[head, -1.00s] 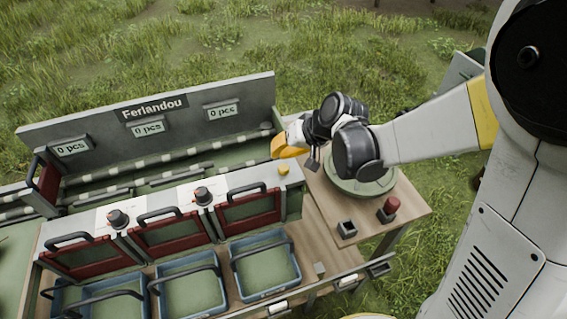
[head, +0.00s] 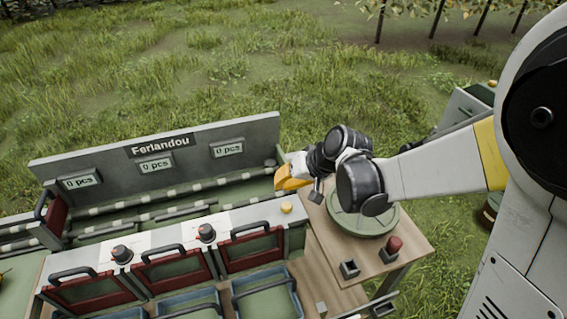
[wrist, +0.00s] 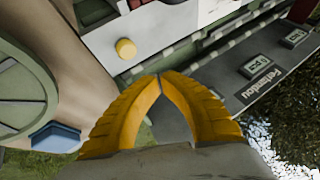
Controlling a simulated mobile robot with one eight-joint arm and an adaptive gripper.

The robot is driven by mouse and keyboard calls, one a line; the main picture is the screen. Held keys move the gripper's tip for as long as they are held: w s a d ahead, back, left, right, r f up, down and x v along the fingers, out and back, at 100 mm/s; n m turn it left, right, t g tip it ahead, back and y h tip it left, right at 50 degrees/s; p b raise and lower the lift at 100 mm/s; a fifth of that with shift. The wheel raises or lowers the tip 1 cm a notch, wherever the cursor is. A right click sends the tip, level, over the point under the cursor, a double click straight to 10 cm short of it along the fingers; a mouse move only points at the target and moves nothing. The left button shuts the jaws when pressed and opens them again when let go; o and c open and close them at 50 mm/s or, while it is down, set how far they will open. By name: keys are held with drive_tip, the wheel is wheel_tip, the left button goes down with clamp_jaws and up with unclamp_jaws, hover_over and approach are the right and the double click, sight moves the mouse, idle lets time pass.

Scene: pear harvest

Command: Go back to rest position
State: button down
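My gripper (head: 290,180) is at the right end of the sorting machine, above its surface and close to the yellow button (head: 286,208). In the wrist view its two yellow fingers (wrist: 160,78) meet at the tips with nothing between them. The yellow button also shows in the wrist view (wrist: 126,48), a little beyond and left of the fingertips. My arm reaches in from the right side of the head view.
The sorting machine's back panel (head: 110,165) carries the Ferlandou sign and several "0 pcs" displays. Red-framed gates (head: 170,270) and blue crates (head: 262,300) line its front. A round green plate (head: 362,222) and a red button (head: 394,244) are on the wooden table.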

drive_tip(key=s+d+r+t+h, duration=0.1)
drive_tip(key=s+d+r+h, duration=0.2)
drive_tip(key=s+d+r, duration=0.2)
drive_tip(key=s+d+r+m+t+h, duration=0.1)
drive_tip(key=s+d+r+h, duration=0.2)
drive_tip(key=s+d, duration=0.8)
wheel_tip(320, 180, up, 2)
drive_tip(key=shift+s+d+r+m+t, duration=0.15)
drive_tip(key=shift+s+d+m+t, duration=0.2)
drive_tip(key=shift+s, duration=0.8)
drive_tip(key=shift+a, duration=0.1)
